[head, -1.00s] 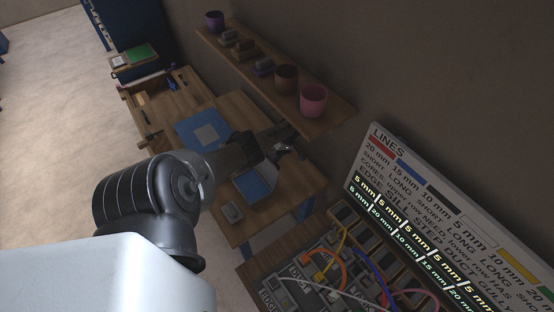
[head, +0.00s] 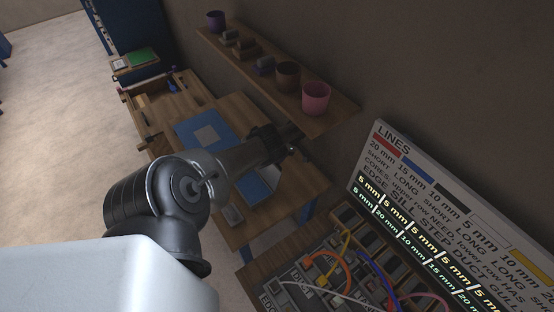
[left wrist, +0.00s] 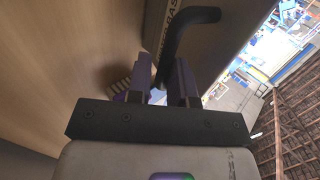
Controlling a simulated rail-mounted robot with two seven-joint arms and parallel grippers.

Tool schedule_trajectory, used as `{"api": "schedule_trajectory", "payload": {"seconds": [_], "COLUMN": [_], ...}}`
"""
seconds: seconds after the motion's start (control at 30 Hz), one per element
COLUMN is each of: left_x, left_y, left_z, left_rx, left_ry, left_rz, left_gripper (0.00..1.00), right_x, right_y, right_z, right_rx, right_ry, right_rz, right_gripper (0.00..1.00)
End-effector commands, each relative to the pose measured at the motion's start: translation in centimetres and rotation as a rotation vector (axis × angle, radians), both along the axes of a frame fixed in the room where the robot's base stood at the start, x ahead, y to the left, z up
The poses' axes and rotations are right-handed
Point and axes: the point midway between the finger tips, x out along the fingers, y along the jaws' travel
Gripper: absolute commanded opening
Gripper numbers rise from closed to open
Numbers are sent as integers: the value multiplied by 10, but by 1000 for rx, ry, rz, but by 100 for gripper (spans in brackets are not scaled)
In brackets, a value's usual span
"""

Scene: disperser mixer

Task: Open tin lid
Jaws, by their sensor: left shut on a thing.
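My left gripper (left wrist: 165,78) shows in the left wrist view, its two dark fingers close around a black bent handle (left wrist: 188,17). The handle stands in front of a dark, flat-faced body (left wrist: 222,28) with partly hidden lettering. I cannot tell whether this body is the tin or its lid, or whether the handle is fixed to it. In the head view my left gripper (head: 287,139) is over the back edge of the wooden bench, just under the shelf. What it holds is too small and dark to make out there. My right gripper is not in view.
A wooden shelf (head: 345,112) with a pink pot (head: 316,98), a brown pot (head: 288,74) and small blocks runs close above the gripper. A blue item (head: 250,187) lies on the bench below. A lettered board (head: 455,205) and coloured cables are at right.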

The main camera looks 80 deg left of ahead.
Motion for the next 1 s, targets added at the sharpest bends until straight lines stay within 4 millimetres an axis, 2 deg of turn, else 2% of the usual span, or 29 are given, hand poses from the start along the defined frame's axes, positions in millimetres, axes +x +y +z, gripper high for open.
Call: {"api": "schedule_trajectory", "payload": {"seconds": [0.03, 0.37, 0.4, 0.57, 1.0], "left_x": [3, 3, 3, 3, 3], "left_y": [-1, -1, -1, -1, 1], "left_z": [-9, -9, -9, -8, -4], "left_rx": [8, 8, 7, 9, 12], "left_ry": [-20, -22, -22, -21, -20], "left_rz": [-12, -12, -13, -11, -7], "left_gripper": [0, 0, 23, 38, 38], "right_x": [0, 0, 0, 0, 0], "right_y": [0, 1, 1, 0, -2], "right_z": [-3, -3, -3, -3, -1], "right_rx": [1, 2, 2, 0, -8], "right_ry": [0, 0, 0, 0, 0], "right_rz": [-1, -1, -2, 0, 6], "right_gripper": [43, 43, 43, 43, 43]}}
